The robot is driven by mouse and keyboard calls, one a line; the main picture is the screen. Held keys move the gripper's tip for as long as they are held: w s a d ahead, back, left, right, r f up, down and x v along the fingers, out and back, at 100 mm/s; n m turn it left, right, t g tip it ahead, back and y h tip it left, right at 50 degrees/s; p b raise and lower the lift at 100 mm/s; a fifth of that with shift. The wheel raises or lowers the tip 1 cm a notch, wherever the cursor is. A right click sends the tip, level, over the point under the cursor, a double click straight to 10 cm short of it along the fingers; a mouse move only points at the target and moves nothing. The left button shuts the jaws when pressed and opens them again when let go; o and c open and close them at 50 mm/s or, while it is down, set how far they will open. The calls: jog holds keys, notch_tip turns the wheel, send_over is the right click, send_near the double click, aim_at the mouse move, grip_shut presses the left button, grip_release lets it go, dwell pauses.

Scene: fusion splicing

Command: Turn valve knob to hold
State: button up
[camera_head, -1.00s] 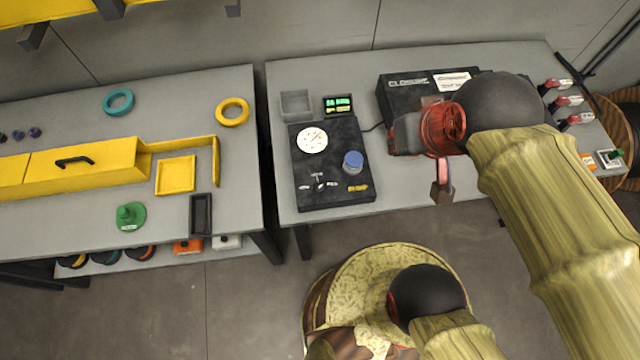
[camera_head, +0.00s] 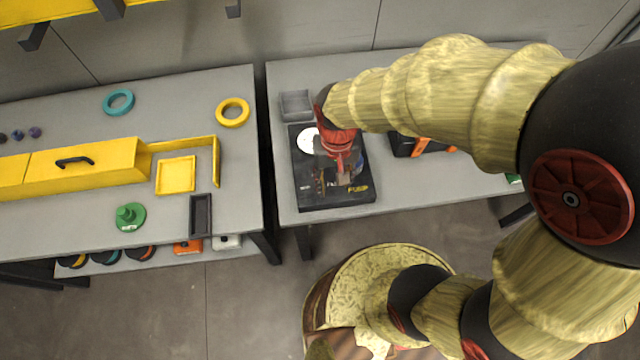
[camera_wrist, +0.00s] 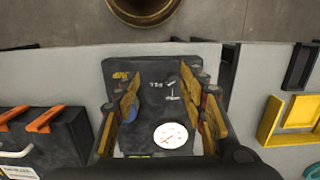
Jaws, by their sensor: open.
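The valve panel is a black slab (camera_head: 308,200) on the right-hand table. In the wrist view, its small silver valve knob (camera_wrist: 171,88) has short white labels beside it. No contact shows. In the head view my gripper hides the knobs.
A grey open bin (camera_head: 296,104) stands behind the panel. A black case with orange parts (camera_wrist: 40,125) lies beside it, partly under my arm in the head view. The left table holds a yellow tray (camera_head: 161,190), rings and a green knobbed piece (camera_head: 130,216).

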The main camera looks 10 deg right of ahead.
jog(key=w+f+m, duration=0.1)
jog(key=w+a+f+m, duration=0.1)
jog(key=f, duration=0.1)
jog(key=w+a+f+m, duration=0.1)
jog(key=w, duration=0.1)
jog(key=shift+w+a+f, duration=0.1)
jog(key=shift+a+f, duration=0.1)
jog(key=shift+f, duration=0.2)
jog(key=shift+w+m+t, duration=0.25)
jog(key=shift+m+t, duration=0.15)
jog(key=shift+m, duration=0.3)
jog(key=shift+w+a+f+b, duration=0.1)
jog(key=shift+f+b, duration=0.45)
jog(key=shift+f, duration=1.35)
jog(key=shift+a+f+b, duration=0.1)
jog(key=shift+f+b, duration=0.4)
jog(key=shift+f, duration=1.4)
jog(key=shift+c, duration=0.2)
grip_shut()
